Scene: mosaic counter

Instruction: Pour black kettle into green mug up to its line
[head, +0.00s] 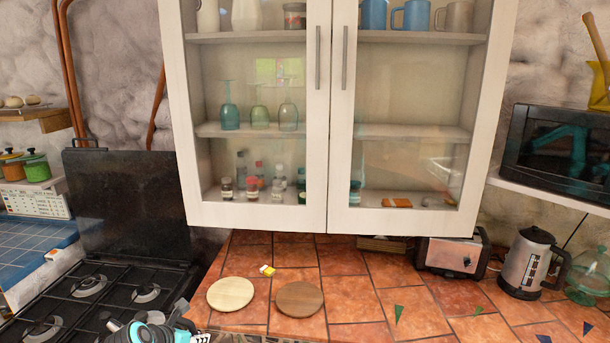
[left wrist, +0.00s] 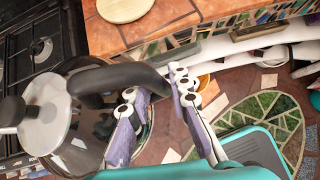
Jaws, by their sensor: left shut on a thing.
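The black kettle (left wrist: 75,150) shows in the left wrist view at the left, with a grey lid (left wrist: 45,115), a black knob and a thick black handle (left wrist: 115,78). My left gripper (left wrist: 155,84) is shut on the handle, near its right end. In the head view my left arm and gripper (head: 165,332) show at the bottom left edge, and the kettle cannot be made out there. I see no green mug that I can be sure of in either view. My right gripper is not in view.
Two round boards, one pale (head: 230,294) and one brown (head: 299,299), lie on the tiled counter. A black stove (head: 95,290) is at the left. A toaster (head: 450,257) and a silver electric kettle (head: 527,265) stand at the right. A glass-door cabinet (head: 330,218) hangs above.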

